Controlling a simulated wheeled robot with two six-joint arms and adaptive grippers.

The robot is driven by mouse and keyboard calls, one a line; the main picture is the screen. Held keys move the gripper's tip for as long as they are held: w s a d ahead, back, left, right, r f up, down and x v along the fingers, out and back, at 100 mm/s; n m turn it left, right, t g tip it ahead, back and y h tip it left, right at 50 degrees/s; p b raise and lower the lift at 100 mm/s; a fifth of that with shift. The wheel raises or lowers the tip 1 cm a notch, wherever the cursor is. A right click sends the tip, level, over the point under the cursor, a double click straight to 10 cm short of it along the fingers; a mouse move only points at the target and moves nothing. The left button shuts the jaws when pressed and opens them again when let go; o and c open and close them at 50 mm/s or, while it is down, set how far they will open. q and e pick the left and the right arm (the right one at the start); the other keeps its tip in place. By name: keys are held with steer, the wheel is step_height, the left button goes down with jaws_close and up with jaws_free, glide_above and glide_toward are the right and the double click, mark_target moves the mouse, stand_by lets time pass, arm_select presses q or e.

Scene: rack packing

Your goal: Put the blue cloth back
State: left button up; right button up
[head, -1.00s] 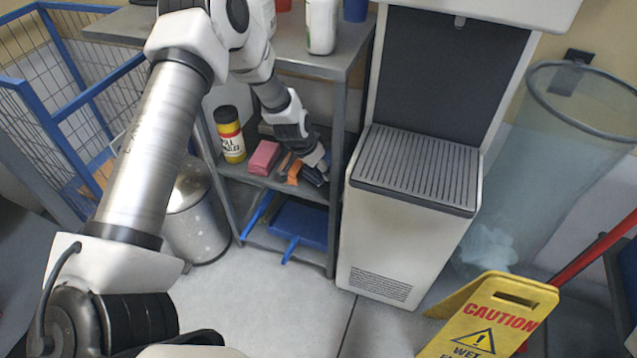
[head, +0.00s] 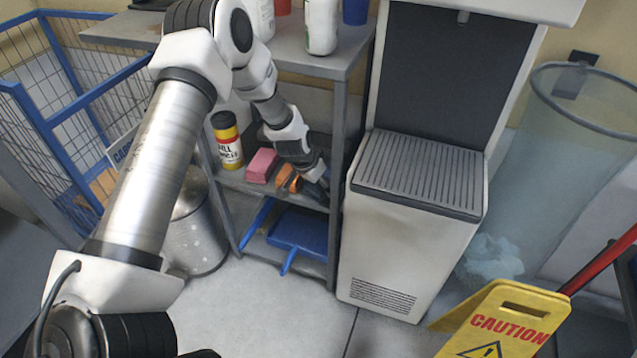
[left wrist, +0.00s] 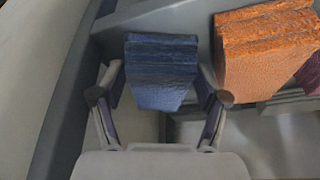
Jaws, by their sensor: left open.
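The blue cloth (left wrist: 162,72) is a folded stack in the left wrist view, upper middle, between the two fingers of my left gripper (left wrist: 160,84). The fingers are open, one on each side of it; I cannot tell whether they touch it. In the head view my left gripper (head: 317,178) reaches into the right end of the rack's middle shelf and largely hides the blue cloth. A folded orange cloth (left wrist: 265,55) lies to its right in the left wrist view; in the head view the orange cloth (head: 284,177) is left of the gripper. My right gripper is not in view.
A pink stack (head: 262,165) and a yellow-black canister (head: 228,141) stand on the same shelf. A blue dustpan (head: 300,230) lies below. The rack's right post (head: 336,190) and a white dispenser (head: 400,240) are close on the right. A yellow caution sign (head: 510,315) stands in front.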

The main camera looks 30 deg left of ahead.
arm_select(q)
steer(key=d+p+v, duration=0.1)
steer(key=p+v, duration=1.1)
steer(key=p, duration=0.1)
steer(key=s+d+f+g, duration=0.1)
steer(key=s+d, duration=0.3)
steer(key=s, duration=0.6)
steer(key=s+d+f+n+g, duration=0.1)
steer(key=s+d+f, duration=0.3)
steer(key=s, duration=0.6)
steer(key=s+d+f+n+g, duration=0.1)
steer(key=s+d+f+g, duration=0.1)
steer(key=s, duration=0.8)
steer(key=shift+d+f+y, duration=0.3)
steer(key=shift+d+f, duration=0.4)
steer(key=shift+d, duration=0.5)
